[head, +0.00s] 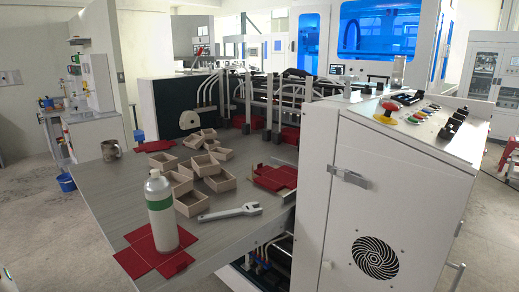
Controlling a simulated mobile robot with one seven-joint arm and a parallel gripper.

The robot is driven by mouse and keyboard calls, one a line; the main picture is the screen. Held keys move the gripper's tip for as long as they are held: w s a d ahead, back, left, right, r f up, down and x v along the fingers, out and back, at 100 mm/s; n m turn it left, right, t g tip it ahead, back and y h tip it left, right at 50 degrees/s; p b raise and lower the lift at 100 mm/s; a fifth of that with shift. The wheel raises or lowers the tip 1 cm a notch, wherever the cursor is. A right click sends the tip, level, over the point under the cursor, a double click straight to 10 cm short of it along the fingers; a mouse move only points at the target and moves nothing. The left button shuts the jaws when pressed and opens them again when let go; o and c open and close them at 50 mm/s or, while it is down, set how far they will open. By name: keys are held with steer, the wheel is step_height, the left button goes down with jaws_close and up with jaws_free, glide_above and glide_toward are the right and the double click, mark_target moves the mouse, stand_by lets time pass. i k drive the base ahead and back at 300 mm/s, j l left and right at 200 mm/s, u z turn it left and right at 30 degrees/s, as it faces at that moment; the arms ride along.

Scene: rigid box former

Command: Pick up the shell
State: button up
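A beige rounded lump (191,115), shell-like in outline, shows against the dark lower front of the machine at the back of the grey table; it is too small to tell for sure that it is a shell. Several open beige boxes (222,182) sit in a loose group in the middle of the table. Flat red cross-shaped sheets lie on the table: one at the front (136,264) and one at the back (155,146). A red piece (276,177) lies at the table's right side. My gripper is not in view.
A white bottle with a green band (160,208) stands on the front red sheet. An adjustable wrench (230,212) lies right of it. A metal mug (110,151) stands at the left edge. The white machine cabinet (350,235) blocks the right. The table's left front (106,196) is bare.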

mark_target(173, 184)
steer(key=i+j+u, duration=0.1)
steer(key=i+j, duration=0.15)
steer(key=i, duration=0.15)
steer(key=i+j+u, duration=0.15)
steer(key=i, duration=0.3)
steer(key=i+j+u, duration=0.1)
steer(key=i+j, duration=0.15)
steer(key=i, duration=0.2)
